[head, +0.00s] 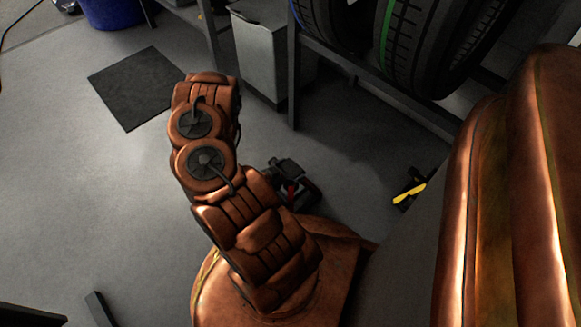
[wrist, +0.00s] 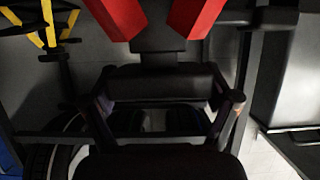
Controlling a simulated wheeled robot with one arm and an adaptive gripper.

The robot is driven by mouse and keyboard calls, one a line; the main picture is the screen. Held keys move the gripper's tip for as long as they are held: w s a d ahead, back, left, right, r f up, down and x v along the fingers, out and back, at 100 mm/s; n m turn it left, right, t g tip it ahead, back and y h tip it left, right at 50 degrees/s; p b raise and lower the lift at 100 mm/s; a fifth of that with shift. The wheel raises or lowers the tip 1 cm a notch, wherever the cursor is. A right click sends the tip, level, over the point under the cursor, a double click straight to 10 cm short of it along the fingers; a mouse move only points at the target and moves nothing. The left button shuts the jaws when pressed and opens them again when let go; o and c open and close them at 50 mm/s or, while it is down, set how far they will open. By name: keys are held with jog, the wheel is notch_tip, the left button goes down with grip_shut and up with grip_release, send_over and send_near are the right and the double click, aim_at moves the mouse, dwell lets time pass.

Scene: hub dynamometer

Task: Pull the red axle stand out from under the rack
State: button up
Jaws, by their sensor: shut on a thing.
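The red axle stand shows in the wrist view as two red legs (wrist: 198,18) at the top edge, joined to a dark middle part. My gripper (wrist: 163,86) is shut on the dark part of the stand, with one finger on each side. In the head view, a little red of the axle stand (head: 309,186) shows beside my gripper (head: 287,170), low over the floor just past my copper arm. The arm hides part of the stand. I cannot tell whether its feet touch the floor.
The rack (head: 293,75) carries large tyres (head: 425,45) at the upper right. A yellow-and-black stand (head: 409,188) is near the rack, right of my gripper. A grey bin (head: 262,50) stands left of the rack's post. Open floor lies left, with a dark mat (head: 145,87).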

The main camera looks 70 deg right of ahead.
jog(key=shift+a, duration=0.1)
jog(key=o, duration=1.6)
jog(key=v, duration=1.2)
jog(key=shift+r, duration=0.15)
